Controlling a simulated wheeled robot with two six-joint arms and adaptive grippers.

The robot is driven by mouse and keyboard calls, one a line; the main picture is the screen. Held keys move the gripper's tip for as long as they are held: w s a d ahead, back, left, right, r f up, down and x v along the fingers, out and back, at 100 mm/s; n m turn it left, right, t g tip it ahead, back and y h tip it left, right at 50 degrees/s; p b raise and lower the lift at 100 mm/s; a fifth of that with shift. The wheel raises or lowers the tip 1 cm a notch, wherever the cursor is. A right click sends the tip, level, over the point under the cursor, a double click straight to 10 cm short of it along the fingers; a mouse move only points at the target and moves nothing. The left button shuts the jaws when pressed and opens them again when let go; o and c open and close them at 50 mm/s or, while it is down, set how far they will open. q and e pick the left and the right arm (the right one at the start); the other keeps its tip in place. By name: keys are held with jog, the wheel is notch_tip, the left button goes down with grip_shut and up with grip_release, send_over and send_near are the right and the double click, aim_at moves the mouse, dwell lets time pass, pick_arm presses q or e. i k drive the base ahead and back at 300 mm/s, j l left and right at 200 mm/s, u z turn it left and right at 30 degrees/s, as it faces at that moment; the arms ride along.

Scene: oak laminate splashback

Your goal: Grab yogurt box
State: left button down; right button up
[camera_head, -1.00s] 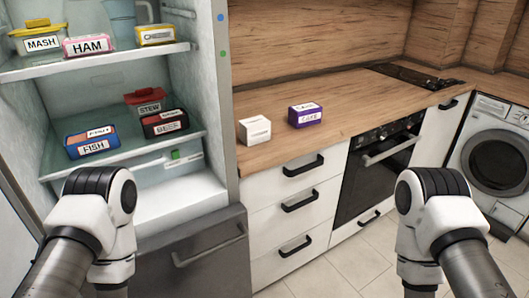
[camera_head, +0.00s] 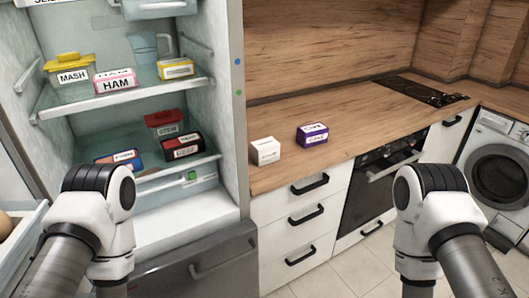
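A small white box (camera_head: 265,151) stands on the wooden counter just right of the open fridge; its print is too small to read. No box in view has a label I can read as yogurt. Next to it stands a purple and white box (camera_head: 312,134), its label also unclear. My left arm comes in at the lower left, before the fridge, and my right arm at the lower right, before the drawers and oven. Neither gripper shows; only arm links are visible.
The fridge's upper shelf holds a MASH box (camera_head: 71,71), a HAM box (camera_head: 115,82) and a yellow box (camera_head: 175,69). The lower shelf holds a STEW box (camera_head: 166,122), a dark red box (camera_head: 182,146) and a blue box (camera_head: 119,159). The counter (camera_head: 370,118) is mostly clear.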

aim_at(266, 150)
jog(key=i+l, duration=0.15)
jog(key=l, duration=0.2)
jog(key=i+l+u, duration=0.2)
jog(key=l, duration=0.45)
jog(key=i+l, duration=0.25)
jog(key=l, duration=0.15)
jog(key=i+l+u, duration=0.1)
jog(key=l, duration=0.25)
jog(key=i+l, duration=0.2)
jog(key=l, duration=0.15)
jog(key=u, duration=0.05)
